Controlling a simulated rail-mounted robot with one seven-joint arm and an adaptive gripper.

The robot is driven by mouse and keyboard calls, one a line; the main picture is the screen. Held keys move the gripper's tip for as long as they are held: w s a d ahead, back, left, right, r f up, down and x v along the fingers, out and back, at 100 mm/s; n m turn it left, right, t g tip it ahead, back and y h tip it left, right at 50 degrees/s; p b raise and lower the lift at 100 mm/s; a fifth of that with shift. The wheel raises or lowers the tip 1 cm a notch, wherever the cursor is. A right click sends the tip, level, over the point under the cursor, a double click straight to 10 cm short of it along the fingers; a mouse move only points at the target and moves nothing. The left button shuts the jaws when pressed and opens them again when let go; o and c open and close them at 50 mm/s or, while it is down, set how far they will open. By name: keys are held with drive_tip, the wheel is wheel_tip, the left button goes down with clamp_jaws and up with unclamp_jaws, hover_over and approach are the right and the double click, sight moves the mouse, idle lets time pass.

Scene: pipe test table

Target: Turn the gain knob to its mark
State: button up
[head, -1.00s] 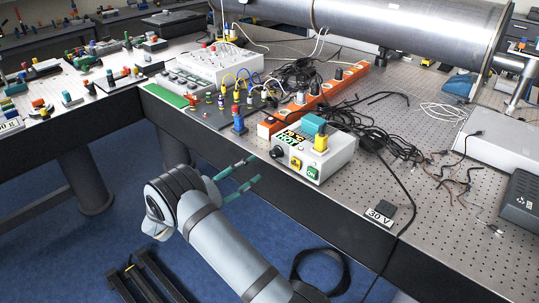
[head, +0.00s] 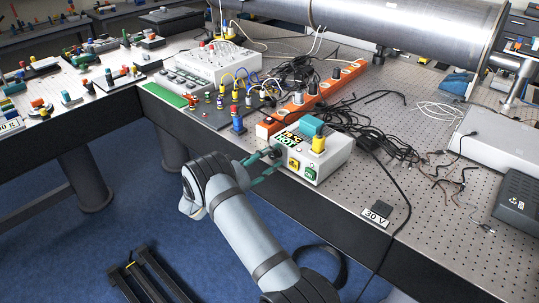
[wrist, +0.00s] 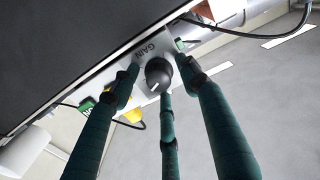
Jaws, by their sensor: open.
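The gain knob (wrist: 158,73) is black and round with a white pointer line, on a white box face beside the printed word GAIN (wrist: 147,49). In the wrist view the pointer line points down and slightly left. My gripper (wrist: 160,68) is open, with dark green fingers spread around the knob and a gap visible beside it. In the head view my gripper (head: 272,160) reaches the left part of the front of the white control box (head: 322,160), where its fingers partly hide the knob. I cannot make out the target mark.
A yellow switch (wrist: 131,114) and a green switch (wrist: 87,104) sit in a row beside the knob. An orange power strip (head: 299,108) and tangled black cables (head: 388,146) lie behind the box.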

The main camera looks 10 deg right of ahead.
drive_tip(key=c, duration=0.4)
drive_tip(key=c, duration=0.7)
drive_tip(key=shift+c, duration=0.2)
